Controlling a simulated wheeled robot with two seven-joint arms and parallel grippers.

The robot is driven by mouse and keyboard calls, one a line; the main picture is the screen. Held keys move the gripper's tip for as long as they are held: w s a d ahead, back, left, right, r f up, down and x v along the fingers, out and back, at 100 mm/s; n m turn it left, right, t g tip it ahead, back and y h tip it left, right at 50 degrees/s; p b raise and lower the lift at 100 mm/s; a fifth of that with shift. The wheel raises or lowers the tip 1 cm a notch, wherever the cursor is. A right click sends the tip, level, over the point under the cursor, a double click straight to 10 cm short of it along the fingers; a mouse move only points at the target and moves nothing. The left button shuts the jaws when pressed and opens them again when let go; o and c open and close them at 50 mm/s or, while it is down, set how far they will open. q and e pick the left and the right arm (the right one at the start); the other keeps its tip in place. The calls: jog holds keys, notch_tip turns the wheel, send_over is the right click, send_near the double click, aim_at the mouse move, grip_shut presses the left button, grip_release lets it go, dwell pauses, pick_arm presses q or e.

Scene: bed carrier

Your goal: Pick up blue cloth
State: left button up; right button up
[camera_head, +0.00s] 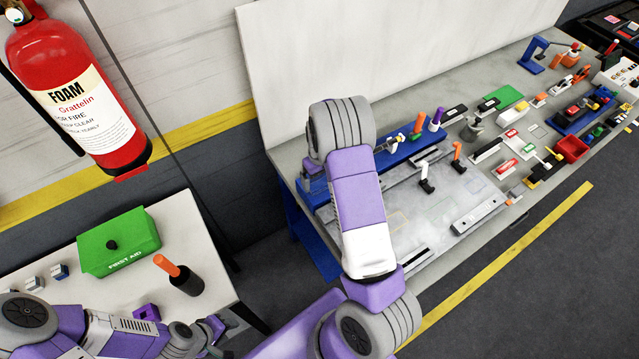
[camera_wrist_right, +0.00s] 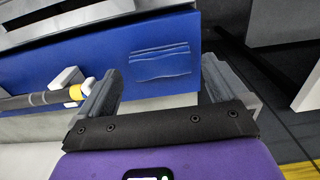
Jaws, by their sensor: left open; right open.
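The blue cloth (camera_wrist_right: 161,63) shows in the right wrist view as a folded, slightly creased patch against a blue surface of almost the same colour. I cannot make it out in the head view. My right gripper (camera_wrist_right: 157,84) is open and empty, its two grey fingers to either side of and just below the cloth in that picture, not closed on it. In the head view my right arm hides most of that gripper. My left gripper (camera_head: 212,331) is at the bottom left, beside the small white table, with nothing seen in it.
The blue panel (camera_wrist_right: 80,62) is behind the cloth. A yellow-and-black tool (camera_wrist_right: 45,97) lies left of my right gripper. The grey workbench (camera_head: 405,215) carries many tools and a red bin (camera_head: 572,148). A green first aid box (camera_head: 118,242) and an orange-handled tool (camera_head: 180,275) stand near my left arm.

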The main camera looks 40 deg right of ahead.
aim_at(320, 183)
jog(key=shift+w+f, duration=0.2)
jog(key=shift+f, duration=0.85)
jog(key=shift+c, duration=0.2)
jog(key=c, duration=0.9)
notch_tip(320, 183, up, 10)
